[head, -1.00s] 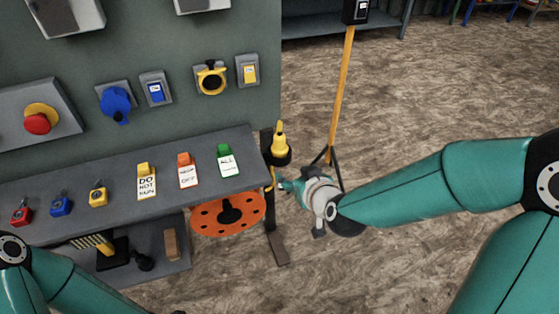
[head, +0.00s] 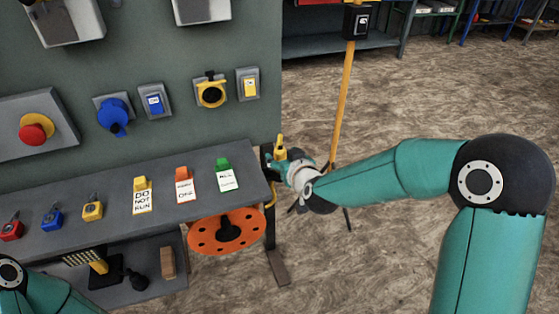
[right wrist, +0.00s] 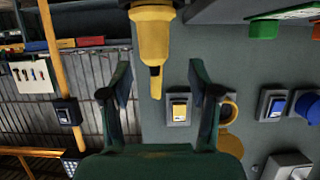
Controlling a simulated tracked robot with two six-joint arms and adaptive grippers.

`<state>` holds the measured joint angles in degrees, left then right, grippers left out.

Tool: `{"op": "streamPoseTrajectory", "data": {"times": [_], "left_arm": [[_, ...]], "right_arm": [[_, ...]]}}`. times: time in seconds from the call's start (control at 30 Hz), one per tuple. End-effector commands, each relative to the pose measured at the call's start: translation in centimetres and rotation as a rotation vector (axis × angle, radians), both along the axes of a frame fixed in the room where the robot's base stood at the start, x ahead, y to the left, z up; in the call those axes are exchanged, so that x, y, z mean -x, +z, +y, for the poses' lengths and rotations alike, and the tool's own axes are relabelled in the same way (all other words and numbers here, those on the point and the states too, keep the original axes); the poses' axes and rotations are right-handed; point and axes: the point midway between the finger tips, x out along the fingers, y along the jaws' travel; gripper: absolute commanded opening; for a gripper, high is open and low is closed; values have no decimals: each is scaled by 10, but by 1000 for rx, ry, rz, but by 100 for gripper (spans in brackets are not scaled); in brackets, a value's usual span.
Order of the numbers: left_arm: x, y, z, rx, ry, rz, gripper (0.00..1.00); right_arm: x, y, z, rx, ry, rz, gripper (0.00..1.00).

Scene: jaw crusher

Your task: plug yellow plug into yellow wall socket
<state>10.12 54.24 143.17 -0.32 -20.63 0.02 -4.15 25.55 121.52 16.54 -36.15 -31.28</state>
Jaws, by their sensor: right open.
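The yellow plug (head: 281,145) stands upright at the right end of the grey bench, partly hidden behind my right gripper (head: 279,168) in the head view. In the right wrist view, the yellow plug (right wrist: 152,45) hangs into the picture from the top, between the two fingers of my right gripper (right wrist: 160,88). The fingers are open, with a gap on each side of it. The yellow wall socket (head: 211,92) is on the grey-green panel, and its round face also shows in the right wrist view (right wrist: 229,112). Only part of my left arm shows; its gripper is out of view.
A blue socket (head: 113,115) and a red emergency button (head: 33,130) are on the same panel. The bench (head: 120,200) holds padlocks and tags. An orange reel (head: 228,232) sits under its right end. A yellow post (head: 343,95) stands behind my right gripper.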

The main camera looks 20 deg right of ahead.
Motion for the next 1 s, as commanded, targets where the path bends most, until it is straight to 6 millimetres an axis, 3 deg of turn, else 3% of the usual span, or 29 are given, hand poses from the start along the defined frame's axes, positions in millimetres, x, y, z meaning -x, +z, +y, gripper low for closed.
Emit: {"op": "streamPoseTrajectory", "data": {"times": [0.4, 0.67, 1.0], "left_arm": [[0, 0, 0, 0, 0, 0, 0], [0, 0, 0, 0, 0, 0, 0], [0, 0, 0, 0, 0, 0, 0]], "right_arm": [[-44, -20, -5, -1, 0, 1, 61], [-46, -20, -6, -1, -1, 0, 61], [-46, -20, -6, -1, -1, 0, 5]]}}
